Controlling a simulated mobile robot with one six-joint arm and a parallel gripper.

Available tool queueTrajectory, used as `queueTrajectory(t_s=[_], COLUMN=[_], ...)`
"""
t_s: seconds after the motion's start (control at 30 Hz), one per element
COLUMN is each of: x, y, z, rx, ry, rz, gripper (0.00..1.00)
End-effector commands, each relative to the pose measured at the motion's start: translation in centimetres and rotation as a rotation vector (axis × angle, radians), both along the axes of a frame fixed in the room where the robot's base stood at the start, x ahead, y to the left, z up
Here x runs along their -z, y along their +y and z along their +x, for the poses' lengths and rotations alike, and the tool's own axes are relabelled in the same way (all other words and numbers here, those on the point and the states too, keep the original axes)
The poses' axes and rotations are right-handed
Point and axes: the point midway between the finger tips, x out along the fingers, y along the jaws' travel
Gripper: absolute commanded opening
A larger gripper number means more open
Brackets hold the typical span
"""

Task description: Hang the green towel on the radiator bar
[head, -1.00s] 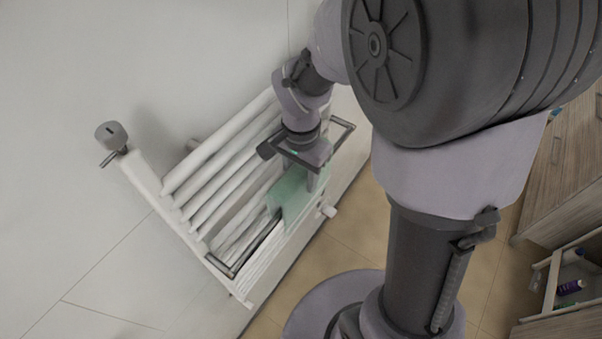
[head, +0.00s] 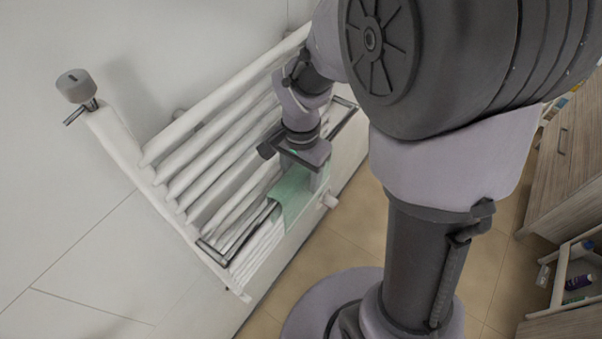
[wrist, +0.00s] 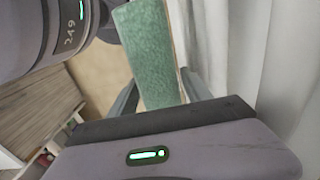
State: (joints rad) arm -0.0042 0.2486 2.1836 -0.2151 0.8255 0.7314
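The green towel (head: 292,196) lies folded over the dark metal bar (head: 237,246) on the front of the white radiator (head: 212,150). Part hangs on the room side of the bar, and part shows on the radiator side. My gripper (head: 302,172) is right above the towel, pointing down at the bar. In the wrist view, its two fingers (wrist: 158,92) stand wide apart, one on each side of the green towel (wrist: 150,50). They do not look closed on the cloth. My wrist hides the towel's top and part of the bar.
The radiator's white tubes stand close beside my gripper, against the pale wall (head: 60,150). A grey valve knob (head: 76,86) sticks out at the upper left. A wooden cabinet (head: 572,160) and a cart with bottles (head: 578,283) stand at the right. Tiled floor (head: 320,250) lies between.

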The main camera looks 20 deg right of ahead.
Motion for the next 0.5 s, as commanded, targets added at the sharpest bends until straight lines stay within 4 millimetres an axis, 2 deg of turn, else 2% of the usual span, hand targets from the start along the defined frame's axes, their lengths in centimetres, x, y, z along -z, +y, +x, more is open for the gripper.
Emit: queueTrajectory(t_s=[0.37,0.5], x=[-0.2,-2.4], y=[0.0,0.0], z=[0.0,0.1], rx=[0.000,-0.001], ry=[0.000,-0.004], rz=[0.000,0.000], gripper=[0.69,0.69])
